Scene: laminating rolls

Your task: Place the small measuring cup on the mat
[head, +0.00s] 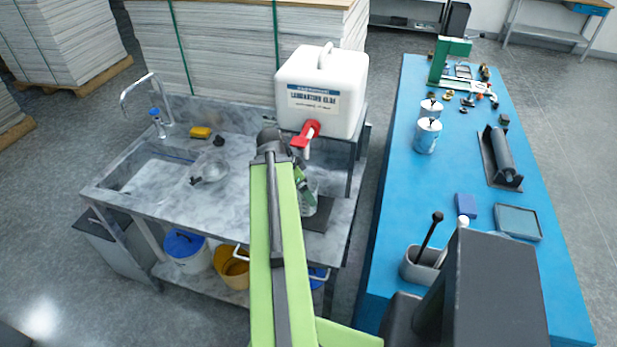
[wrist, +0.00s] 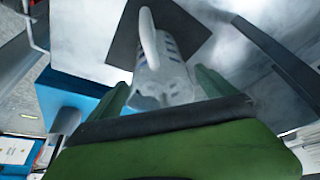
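The small measuring cup (head: 311,187) is clear, with blue markings on its side. It is under the red tap at the sink bench, partly hidden by my arm. In the wrist view the cup (wrist: 163,80) lies between the two green fingers of my gripper (wrist: 165,85). Whether both fingers press on it is not clear. A white bar in front of it may be its handle. The dark square mat (head: 318,217) lies on the bench by the cup. In the wrist view the mat (wrist: 125,35) is behind the cup; whether the cup touches it is unclear.
A white glue container (head: 322,90) with a red tap (head: 306,133) stands close above my gripper. A glass vessel (head: 208,168) and a yellow sponge (head: 200,132) are at the left of the bench. A blue table (head: 400,215) with tools and cans stands right.

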